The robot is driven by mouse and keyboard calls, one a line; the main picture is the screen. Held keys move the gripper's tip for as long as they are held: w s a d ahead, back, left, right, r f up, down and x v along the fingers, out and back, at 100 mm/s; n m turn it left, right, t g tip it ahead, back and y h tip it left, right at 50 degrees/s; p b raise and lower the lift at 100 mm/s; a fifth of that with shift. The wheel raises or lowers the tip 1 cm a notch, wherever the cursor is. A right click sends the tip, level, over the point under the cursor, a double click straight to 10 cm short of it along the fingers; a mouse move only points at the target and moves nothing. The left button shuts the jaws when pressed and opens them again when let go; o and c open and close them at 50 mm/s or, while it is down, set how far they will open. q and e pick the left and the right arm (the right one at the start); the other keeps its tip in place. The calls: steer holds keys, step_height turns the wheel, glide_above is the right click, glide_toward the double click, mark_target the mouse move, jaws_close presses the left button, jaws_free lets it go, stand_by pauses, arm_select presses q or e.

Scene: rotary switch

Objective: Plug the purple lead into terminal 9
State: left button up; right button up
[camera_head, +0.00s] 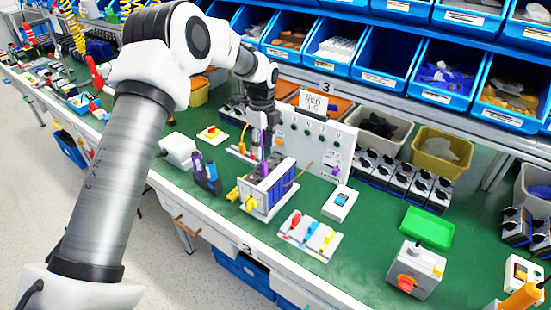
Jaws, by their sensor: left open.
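My left arm comes in from the left, and my left gripper (259,150) points down, open, above and behind a blue and white terminal box (267,190). A thin purple piece (263,143), perhaps part of the purple lead, shows right at the fingers; I cannot tell whether it touches them. A white panel (312,142) with a row of dark sockets and small green marks stands upright just right of the gripper. Another purple piece (336,169) shows at its lower right. Terminal numbers are too small to read. My right gripper is not in view.
Dark blue and purple pieces (206,172) stand left of the box. A white plate with coloured levers (308,236), a green tray (428,228) and a grey box with a red knob (415,270) lie on the green bench. Blue bins (385,55) line the back.

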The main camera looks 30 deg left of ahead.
mark_target(264, 163)
arm_select(q)
steer(key=f+p, duration=0.2)
steer(key=f, duration=0.1)
steer(key=f+p, duration=0.1)
steer(key=f, duration=0.1)
steer(key=shift+s, duration=0.4)
steer(key=f, duration=0.1)
steer(key=w+f, duration=0.1)
steer(key=shift+f, duration=0.4)
steer(key=shift+s+r, duration=0.1)
steer(key=shift+s, duration=0.05)
steer(key=shift+s+r, duration=0.1)
steer(key=c, duration=0.5)
steer(key=shift+s, duration=0.1)
jaws_close()
